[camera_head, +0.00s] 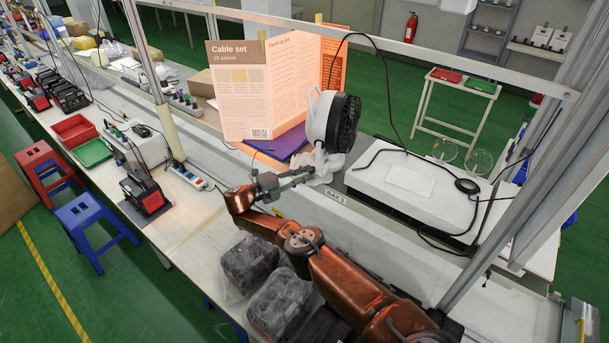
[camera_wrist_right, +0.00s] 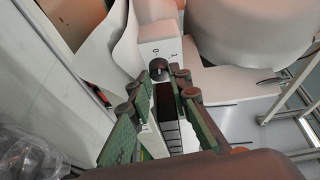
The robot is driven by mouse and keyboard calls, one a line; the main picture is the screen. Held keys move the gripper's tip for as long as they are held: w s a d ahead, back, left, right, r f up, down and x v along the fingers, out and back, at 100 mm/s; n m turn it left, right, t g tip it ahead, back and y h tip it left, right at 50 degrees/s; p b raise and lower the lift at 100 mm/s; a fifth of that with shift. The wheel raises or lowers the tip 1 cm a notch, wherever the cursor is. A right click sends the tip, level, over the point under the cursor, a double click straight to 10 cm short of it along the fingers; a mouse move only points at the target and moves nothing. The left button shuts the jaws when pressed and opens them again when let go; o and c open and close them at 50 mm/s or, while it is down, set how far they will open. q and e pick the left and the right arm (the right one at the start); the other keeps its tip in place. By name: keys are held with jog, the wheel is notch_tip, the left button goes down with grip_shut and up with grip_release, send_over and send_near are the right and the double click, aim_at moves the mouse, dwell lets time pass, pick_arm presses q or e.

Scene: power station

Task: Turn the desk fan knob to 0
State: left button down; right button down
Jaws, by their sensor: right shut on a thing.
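The white desk fan (camera_head: 322,112) with a dark grille stands on the bench in the head view, its grille facing right. My right gripper (camera_head: 309,173) reaches the fan's base from the left. In the right wrist view, the small dark round knob (camera_wrist_right: 158,67) sticks out of a white base block (camera_wrist_right: 165,43) printed with small marks, one looking like 0. The fingertips of my right gripper (camera_wrist_right: 158,78) are on either side of the knob and shut on it. The knob's pointer direction is too small to tell. My left gripper is not in view.
A large cable set card (camera_head: 265,90) stands behind the fan. A white box (camera_head: 415,185) with black cables lies to its right. Bagged dark bins (camera_head: 250,265) sit at the near edge, below my right arm. An upright post (camera_head: 155,75) rises at the left.

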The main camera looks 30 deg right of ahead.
jog(key=c, duration=1.8)
grip_release()
